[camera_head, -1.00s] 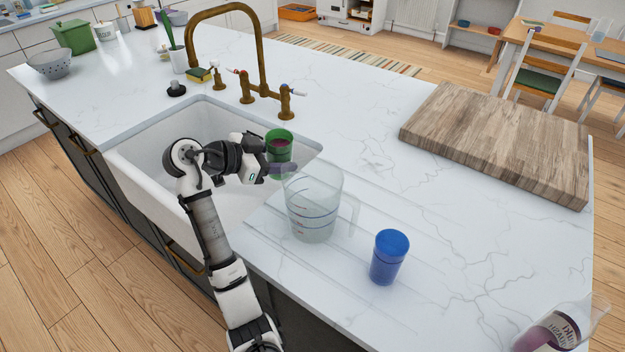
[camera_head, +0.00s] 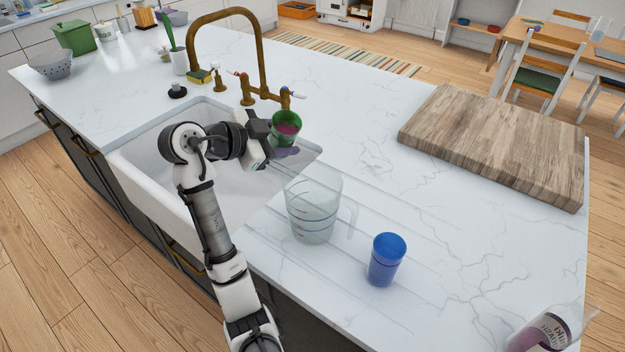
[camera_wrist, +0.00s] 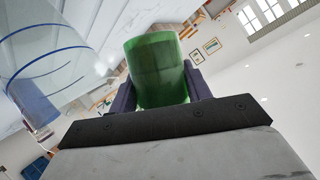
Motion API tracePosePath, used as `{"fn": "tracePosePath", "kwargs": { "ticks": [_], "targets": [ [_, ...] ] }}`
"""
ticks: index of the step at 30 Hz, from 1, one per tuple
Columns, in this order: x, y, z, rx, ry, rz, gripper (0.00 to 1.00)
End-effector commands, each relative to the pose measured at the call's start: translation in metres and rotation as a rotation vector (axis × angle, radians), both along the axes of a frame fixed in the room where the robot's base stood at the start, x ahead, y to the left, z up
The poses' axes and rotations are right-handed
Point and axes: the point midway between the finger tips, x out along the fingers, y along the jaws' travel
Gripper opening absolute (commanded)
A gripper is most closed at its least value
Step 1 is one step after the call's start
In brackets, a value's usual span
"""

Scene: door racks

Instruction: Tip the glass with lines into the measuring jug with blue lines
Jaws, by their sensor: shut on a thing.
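My gripper (camera_head: 283,142) is shut on a green glass (camera_head: 287,126) with dark pink-purple contents. I cannot make out lines on it. The glass is held above the sink's right edge, up and left of the measuring jug, and looks tilted. In the wrist view the green glass (camera_wrist: 157,70) sits between my two fingers. The clear measuring jug (camera_head: 313,205) stands upright on the counter, with blue lines and small red marks. Its wall with blue lines also shows at the left of the wrist view (camera_wrist: 45,60). The jug looks empty.
A blue tumbler (camera_head: 386,260) stands on the counter right of the jug. A wooden board (camera_head: 495,145) lies at the back right. A bottle (camera_head: 550,328) is at the bottom right. The brass tap (camera_head: 262,60) rises behind the sink (camera_head: 150,145). Counter between jug and board is clear.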

Motion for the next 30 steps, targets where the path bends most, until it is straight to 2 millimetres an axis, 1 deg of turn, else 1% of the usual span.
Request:
{"fn": "tracePosePath", "kwargs": {
  "ticks": [30],
  "targets": [
    [-0.0074,-0.0056,0.0091,0.082,-0.115,0.001,0.16]
  ]
}}
